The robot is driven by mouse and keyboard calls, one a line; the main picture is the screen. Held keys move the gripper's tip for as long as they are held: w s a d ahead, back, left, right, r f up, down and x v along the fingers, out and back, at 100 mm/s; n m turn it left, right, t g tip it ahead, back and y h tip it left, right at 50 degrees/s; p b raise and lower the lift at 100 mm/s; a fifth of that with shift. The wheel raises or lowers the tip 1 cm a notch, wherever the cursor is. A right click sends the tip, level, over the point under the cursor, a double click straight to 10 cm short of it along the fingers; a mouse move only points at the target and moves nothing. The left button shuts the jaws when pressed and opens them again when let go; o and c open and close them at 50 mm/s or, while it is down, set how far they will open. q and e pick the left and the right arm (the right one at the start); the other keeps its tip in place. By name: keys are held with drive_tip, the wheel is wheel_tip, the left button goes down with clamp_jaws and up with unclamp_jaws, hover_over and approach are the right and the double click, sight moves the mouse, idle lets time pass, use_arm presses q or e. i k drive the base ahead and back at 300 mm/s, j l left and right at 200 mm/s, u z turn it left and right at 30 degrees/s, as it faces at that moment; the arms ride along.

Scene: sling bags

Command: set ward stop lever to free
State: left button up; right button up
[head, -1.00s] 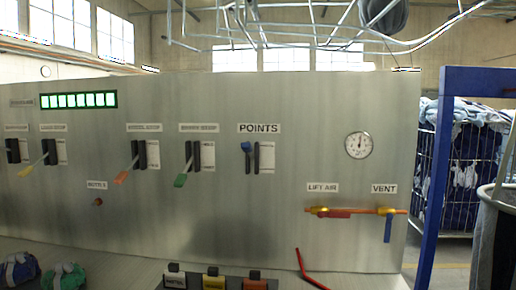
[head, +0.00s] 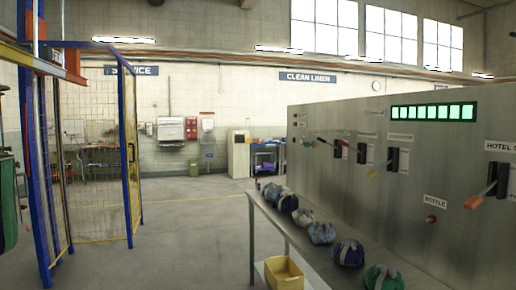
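A grey metal panel (head: 330,185) stands on the right in the head view and recedes to the left. The handles slant down to the left from dark slotted plates. Neither of my grippers is in view.
A bench (head: 265,207) along the panel holds several bundled bags, with a yellow bin (head: 283,274) below. A blue-framed yellow mesh cage (head: 100,160) stands at left. A white cabinet (head: 239,154) is at the back. The floor (head: 180,235) between is clear.

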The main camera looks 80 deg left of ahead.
sight(342, 143)
drive_tip(key=u, duration=1.85)
drive_tip(key=i+j+z, duration=0.1)
drive_tip(key=i+j, duration=0.15)
drive_tip(key=i+j+z, duration=0.15)
drive_tip(key=i+j, duration=0.15)
drive_tip(key=i+j+z, duration=0.1)
drive_tip(key=i+j, duration=0.25)
drive_tip(key=i+j+z, duration=0.15)
drive_tip(key=i+j, duration=0.2)
drive_tip(key=i+j+z, duration=0.1)
drive_tip(key=i+j, duration=0.2)
drive_tip(key=i+j+z, duration=0.15)
drive_tip(key=j, duration=0.3)
drive_tip(key=i+j+z, duration=0.1)
drive_tip(key=i+j, duration=0.25)
drive_tip(key=i+j+z, duration=0.15)
drive_tip(key=j, duration=0.4)
drive_tip(key=i, duration=0.1)
